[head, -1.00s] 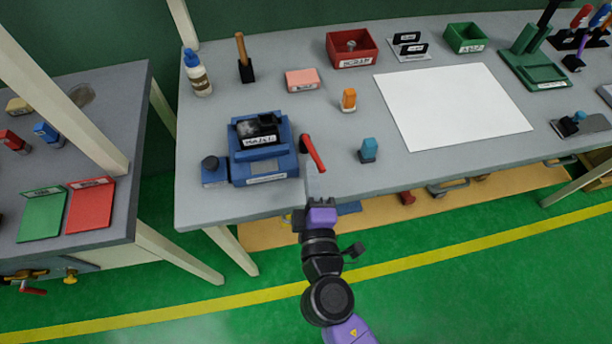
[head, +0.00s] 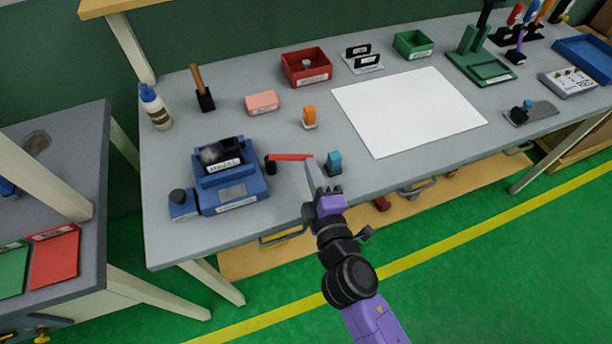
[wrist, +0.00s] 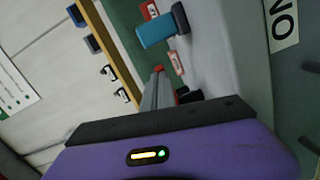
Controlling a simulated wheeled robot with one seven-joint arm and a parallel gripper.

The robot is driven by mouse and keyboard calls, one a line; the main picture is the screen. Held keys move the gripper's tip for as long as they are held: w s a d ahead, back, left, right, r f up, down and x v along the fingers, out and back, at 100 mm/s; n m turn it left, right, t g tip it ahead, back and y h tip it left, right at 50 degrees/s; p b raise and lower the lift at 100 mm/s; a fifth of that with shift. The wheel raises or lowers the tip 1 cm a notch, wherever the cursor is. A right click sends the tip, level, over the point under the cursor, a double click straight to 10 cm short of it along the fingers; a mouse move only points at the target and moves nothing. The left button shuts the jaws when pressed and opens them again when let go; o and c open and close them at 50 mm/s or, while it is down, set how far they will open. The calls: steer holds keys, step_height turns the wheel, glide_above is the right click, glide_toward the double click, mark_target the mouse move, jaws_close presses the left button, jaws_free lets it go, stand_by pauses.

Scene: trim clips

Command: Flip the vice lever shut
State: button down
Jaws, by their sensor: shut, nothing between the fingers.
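The blue vice (head: 229,190) stands at the left front of the grey bench, with a dark part in its top. Its red lever (head: 290,157) starts at a black pivot just right of the vice body and points right, away from the vice. My gripper (head: 310,166) is shut and empty, at the free end of the lever. The fingertips overlap the lever's end in the head view; I cannot tell if they touch. In the wrist view, the closed fingers (wrist: 158,90) point forward, with a small red patch at their tip.
A teal block (head: 334,163) stands just right of my fingers. An orange block (head: 309,117), pink block (head: 262,102) and red bin (head: 306,68) are behind. A white sheet (head: 408,110) lies to the right. A white bottle (head: 155,108) stands at the left rear.

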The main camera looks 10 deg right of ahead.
steer(key=shift+w+d+r, duration=0.2)
steer(key=shift+w+d, duration=0.4)
steer(key=shift+w, duration=0.2)
steer(key=shift+w+d, duration=0.1)
steer(key=shift+d+f, duration=0.1)
steer(key=shift+s+f, duration=0.15)
steer(key=shift+s, duration=0.35)
steer(key=s+b, duration=0.1)
steer(key=s, duration=0.5)
steer(key=shift+s, duration=0.15)
steer(key=shift+s+r+b, duration=0.25)
steer(key=shift+s+b, duration=0.05)
steer(key=shift+s, duration=0.3)
steer(key=shift+a, duration=0.2)
